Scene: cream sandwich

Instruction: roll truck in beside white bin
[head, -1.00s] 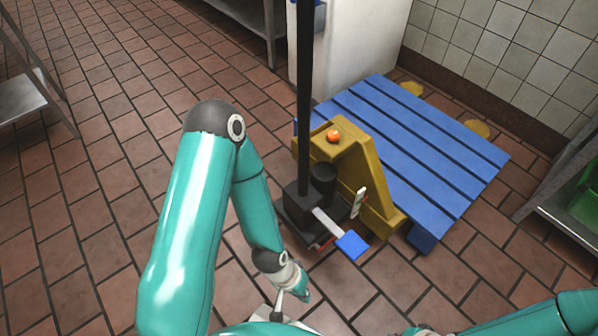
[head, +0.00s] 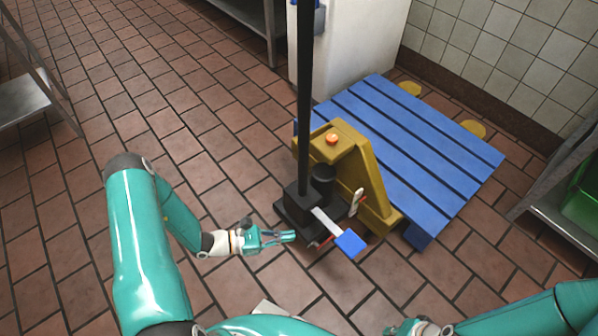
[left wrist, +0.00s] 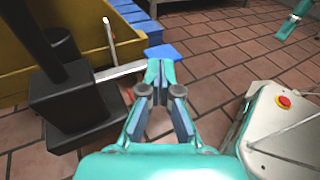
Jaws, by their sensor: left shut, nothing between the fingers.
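The truck (head: 368,183) is a yellow pallet truck with a black column and tall black handle pole. Its forks are under a blue slatted pallet (head: 436,158), with yellow fork tips showing at the far side. A blue-ended pedal (head: 350,243) sticks out at its near side; it also shows in the left wrist view (left wrist: 162,52). The white bin (head: 355,50) stands behind the truck, beside the pallet's far left. My left gripper (head: 292,236) is shut and empty, just left of the truck's black base (head: 297,215). My right gripper's fingers are not clearly seen at the bottom edge.
A tiled wall (head: 500,60) closes the far right. A steel shelf (head: 560,215) with a green crate (head: 583,195) stands at the right. Another steel table (head: 22,100) is at the left. The brick-tiled floor is free left of the truck.

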